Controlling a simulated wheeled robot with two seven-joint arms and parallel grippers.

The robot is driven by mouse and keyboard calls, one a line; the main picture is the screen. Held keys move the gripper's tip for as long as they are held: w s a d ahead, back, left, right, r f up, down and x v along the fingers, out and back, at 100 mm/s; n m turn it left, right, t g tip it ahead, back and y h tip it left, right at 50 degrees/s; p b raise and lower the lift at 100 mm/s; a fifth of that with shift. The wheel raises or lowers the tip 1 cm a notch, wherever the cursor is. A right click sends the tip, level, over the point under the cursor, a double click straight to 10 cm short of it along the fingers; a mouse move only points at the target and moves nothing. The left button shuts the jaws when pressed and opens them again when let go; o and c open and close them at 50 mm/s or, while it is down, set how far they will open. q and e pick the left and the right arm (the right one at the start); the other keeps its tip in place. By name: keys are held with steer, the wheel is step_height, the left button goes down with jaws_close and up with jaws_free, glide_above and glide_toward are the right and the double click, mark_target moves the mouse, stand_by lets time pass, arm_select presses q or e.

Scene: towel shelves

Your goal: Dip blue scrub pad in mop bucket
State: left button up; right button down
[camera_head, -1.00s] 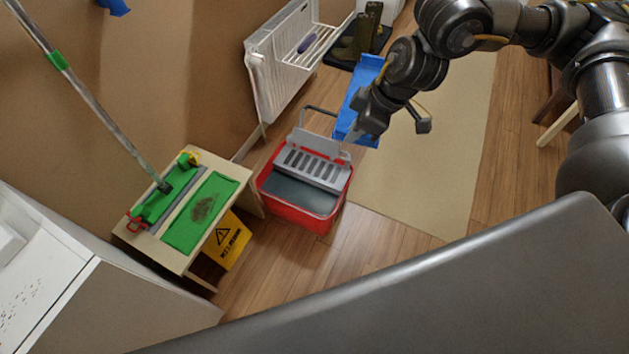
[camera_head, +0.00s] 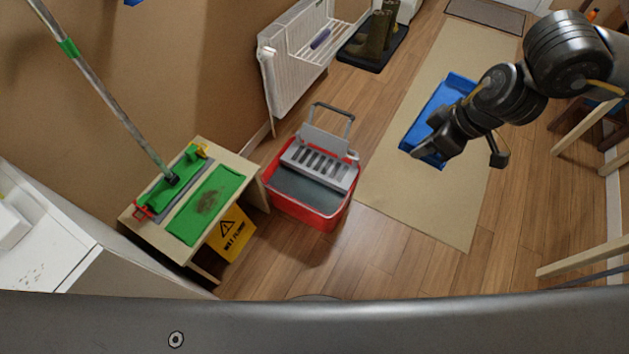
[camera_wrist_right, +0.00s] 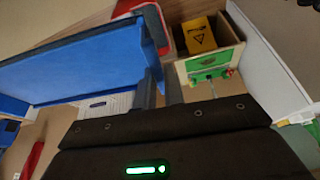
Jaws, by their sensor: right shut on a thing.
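The blue scrub pad (camera_head: 440,112) is in my right gripper (camera_head: 424,150), over the beige floor runner to the right of the bucket. In the right wrist view the pad (camera_wrist_right: 80,62) fills the upper left, with its edge at the close-set fingers (camera_wrist_right: 162,85). The fingers are shut on it. The red mop bucket (camera_head: 318,217) stands on the wood floor, with a grey slotted wringer (camera_head: 318,163) and dark grey contents inside. The pad is apart from the bucket. A bit of the red bucket (camera_wrist_right: 155,22) shows beyond the pad in the wrist view. My left gripper is out of view.
A low wooden bench (camera_head: 135,222) left of the bucket holds green pads and a mop head with a long pole. A yellow wet-floor sign (camera_head: 234,236) leans by it. A white radiator (camera_head: 290,70) and boots (camera_head: 375,35) stand behind. The runner (camera_head: 415,210) has free room.

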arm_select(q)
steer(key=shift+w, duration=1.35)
